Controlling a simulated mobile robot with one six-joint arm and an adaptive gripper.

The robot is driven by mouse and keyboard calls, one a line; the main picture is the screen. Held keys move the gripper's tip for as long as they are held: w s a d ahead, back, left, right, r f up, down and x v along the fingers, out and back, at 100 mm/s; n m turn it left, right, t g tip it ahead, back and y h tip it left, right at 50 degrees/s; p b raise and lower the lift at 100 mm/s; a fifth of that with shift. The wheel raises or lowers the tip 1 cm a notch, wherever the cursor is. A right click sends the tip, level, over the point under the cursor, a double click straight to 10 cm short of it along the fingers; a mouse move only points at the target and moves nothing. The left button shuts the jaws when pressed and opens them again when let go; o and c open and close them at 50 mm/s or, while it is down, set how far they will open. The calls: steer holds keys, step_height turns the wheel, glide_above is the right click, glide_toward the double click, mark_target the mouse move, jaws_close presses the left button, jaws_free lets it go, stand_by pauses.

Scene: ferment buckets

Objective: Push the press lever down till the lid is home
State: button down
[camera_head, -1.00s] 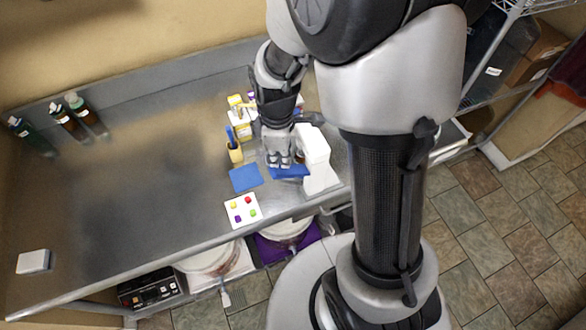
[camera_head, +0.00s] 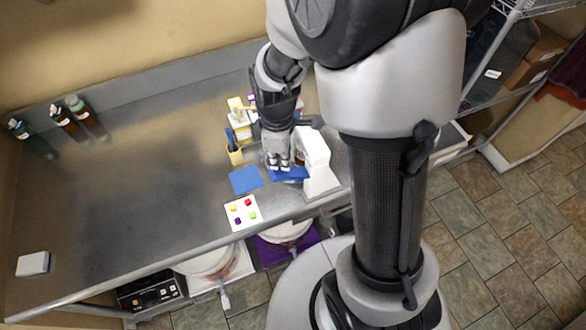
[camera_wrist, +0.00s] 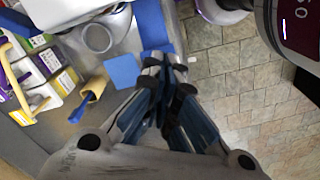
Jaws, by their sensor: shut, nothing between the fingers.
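The press appears to be the white upright body (camera_head: 318,178) near the counter's front edge, just right of my gripper (camera_head: 279,164). A blue pad (camera_head: 292,174) lies at its foot, below my fingertips. My gripper is shut and empty. I cannot tell whether it touches anything. In the wrist view my closed fingers (camera_wrist: 165,62) point past the counter edge toward the floor. A clear round-mouthed vessel (camera_wrist: 97,38) stands to their upper left. I cannot make out the press lever or the lid surely; my arm hides part of this area.
A blue square (camera_head: 245,179), a white card with coloured dots (camera_head: 243,213) and a yellow cup (camera_head: 236,156) are left of my gripper. Cartons (camera_head: 239,113) stand behind. Bottles (camera_head: 86,117) stand far left. Buckets (camera_head: 208,262) sit under the counter. The counter's left middle is clear.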

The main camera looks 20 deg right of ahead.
mark_target(281, 172)
steer(key=shift+f, duration=0.1)
steer(key=shift+f+b, duration=2)
steer(key=shift+f, duration=0.5)
steer(key=shift+f+b, duration=0.65)
steer(key=shift+f, duration=0.25)
steer(key=shift+f+b, duration=0.6)
steer(key=shift+f, duration=0.05)
